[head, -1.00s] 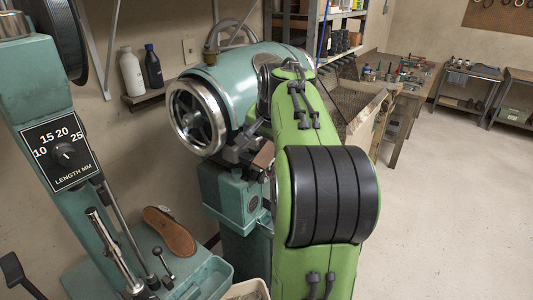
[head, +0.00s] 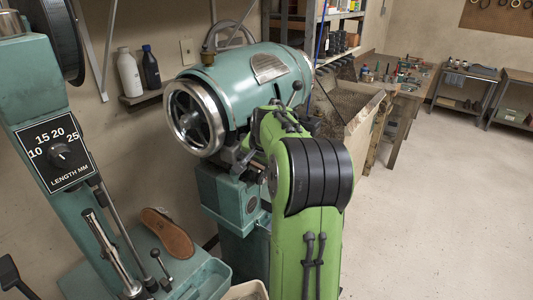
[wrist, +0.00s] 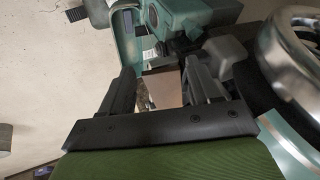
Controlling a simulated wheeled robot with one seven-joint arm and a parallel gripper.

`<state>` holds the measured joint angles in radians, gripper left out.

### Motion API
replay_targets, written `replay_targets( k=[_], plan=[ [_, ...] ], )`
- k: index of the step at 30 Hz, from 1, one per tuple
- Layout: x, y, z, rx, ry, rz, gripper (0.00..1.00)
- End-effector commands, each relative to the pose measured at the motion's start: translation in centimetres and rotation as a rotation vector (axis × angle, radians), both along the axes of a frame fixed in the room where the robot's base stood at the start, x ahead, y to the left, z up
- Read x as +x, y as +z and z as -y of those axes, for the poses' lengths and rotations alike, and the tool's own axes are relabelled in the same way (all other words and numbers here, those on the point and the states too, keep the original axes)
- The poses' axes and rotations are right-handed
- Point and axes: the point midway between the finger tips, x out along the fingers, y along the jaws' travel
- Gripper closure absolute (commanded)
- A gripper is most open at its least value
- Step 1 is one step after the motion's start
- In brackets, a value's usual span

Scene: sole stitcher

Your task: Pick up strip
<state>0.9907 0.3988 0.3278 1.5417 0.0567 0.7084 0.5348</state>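In the wrist view, my gripper (wrist: 165,75) has its two dark fingers apart. A flat tan-brown piece (wrist: 162,88), which may be the strip, shows in the gap between them. I cannot tell whether either finger touches it. The teal stitching machine (head: 245,85) stands in the middle of the head view, with a chrome handwheel (head: 195,116) on its left. In the head view my green arm reaches to the machine's right side and hides my gripper and the strip.
A brown shoe sole (head: 167,232) lies on a teal surface at the lower left, near a small lever. A teal column with a length dial (head: 60,155) stands at the left. A cluttered workbench (head: 405,85) is at the back. The floor at the right is clear.

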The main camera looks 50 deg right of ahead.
Motion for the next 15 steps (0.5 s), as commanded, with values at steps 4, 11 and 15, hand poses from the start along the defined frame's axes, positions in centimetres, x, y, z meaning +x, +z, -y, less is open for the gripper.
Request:
replay_targets(
  k=[4, 11, 15],
  plan=[
    [-0.01, 0.01, 0.00, 0.000, 0.000, 0.000, 0.61],
    [-0.02, 0.02, 0.01, 0.000, 0.000, 0.000, 0.86],
    [-0.08, 0.09, 0.02, 0.000, 0.000, 0.000, 0.86]
  ],
)
